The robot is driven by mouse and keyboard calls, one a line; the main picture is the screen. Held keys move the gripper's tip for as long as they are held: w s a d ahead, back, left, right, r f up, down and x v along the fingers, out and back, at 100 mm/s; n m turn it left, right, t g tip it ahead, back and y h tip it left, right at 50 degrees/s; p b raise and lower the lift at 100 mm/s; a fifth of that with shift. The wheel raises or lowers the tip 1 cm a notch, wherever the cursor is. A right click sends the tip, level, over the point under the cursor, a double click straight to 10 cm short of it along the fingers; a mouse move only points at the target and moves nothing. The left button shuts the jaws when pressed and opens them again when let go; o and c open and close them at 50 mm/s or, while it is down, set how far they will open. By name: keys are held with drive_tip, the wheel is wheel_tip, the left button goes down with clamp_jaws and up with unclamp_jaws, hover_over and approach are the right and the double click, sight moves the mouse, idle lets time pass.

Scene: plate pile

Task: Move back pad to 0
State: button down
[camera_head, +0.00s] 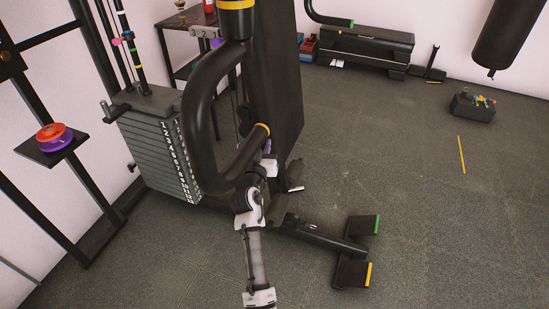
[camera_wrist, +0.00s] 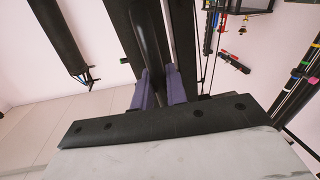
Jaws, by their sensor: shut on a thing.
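The back pad (camera_head: 282,75) is a tall black upright slab on the weight machine in the head view. A thick black curved arm (camera_head: 195,115) with yellow bands stands in front of it and hides part of it. A small grey plate with the digits 3 and 2 (camera_head: 205,31) shows beside the pad's upper left; no 0 is readable. My gripper (camera_head: 267,148) is low by the curved arm's banded end, partly hidden. In the wrist view, its two purple fingers (camera_wrist: 159,88) are shut on a black rounded bar (camera_wrist: 150,45). Whether that bar belongs to the pad cannot be told.
A numbered weight stack (camera_head: 160,150) stands left of the machine. A wall shelf (camera_head: 50,148) with red and purple discs is farther left. The machine's black foot (camera_head: 352,272) reaches right along the floor. A black bench (camera_head: 365,50) stands behind. Floor at right is mostly clear.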

drive_tip(key=shift+w+a+r, duration=0.1)
drive_tip(key=shift+a+r, duration=0.05)
drive_tip(key=shift+a, duration=0.05)
drive_tip(key=c, duration=1.5)
unclamp_jaws()
drive_tip(key=shift+a, duration=0.15)
drive_tip(key=s+a+b, duration=0.1)
drive_tip(key=s+b, duration=0.2)
drive_tip(key=s, duration=1)
drive_tip(key=shift+s+a, duration=0.25)
drive_tip(key=shift+s, duration=0.1)
